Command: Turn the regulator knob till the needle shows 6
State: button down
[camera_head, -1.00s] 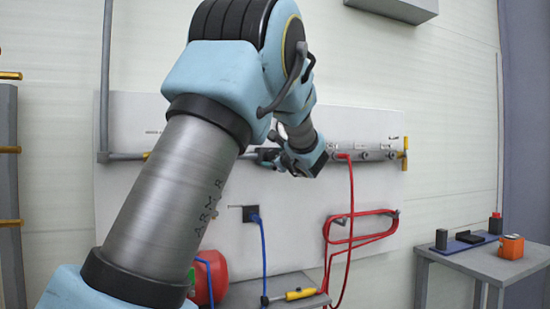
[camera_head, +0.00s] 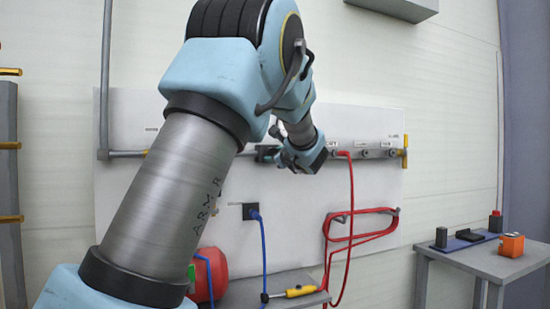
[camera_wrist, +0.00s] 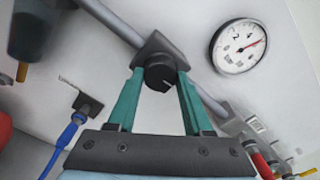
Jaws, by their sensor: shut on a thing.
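The regulator knob (camera_wrist: 160,76) is a dark round knob with a pale mark, under a dark square regulator body (camera_wrist: 158,50) on a grey pipe. My gripper (camera_wrist: 160,80) has its two green fingers on either side of the knob and is shut on it. The white round gauge (camera_wrist: 230,62) is at the upper right in the wrist view. Its red needle (camera_wrist: 254,45) points up and right, past the 4; the exact reading is too small to tell. In the head view my gripper (camera_head: 268,155) is at the wall pipe, and my arm hides the gauge.
A red hose (camera_head: 350,200) hangs from the pipe, with its coil on a hook to the right. A blue cable (camera_head: 263,245) runs from a wall socket (camera_head: 250,211) below.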

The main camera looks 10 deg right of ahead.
dwell(0.3)
jog(key=shift+c, duration=1.6)
grip_release()
jog(key=s+d+b, duration=0.1)
jog(key=s+b, duration=0.2)
jog(key=s, duration=0.7)
jog(key=shift+s+d, duration=0.2)
jog(key=shift+s, duration=0.15)
dwell(0.8)
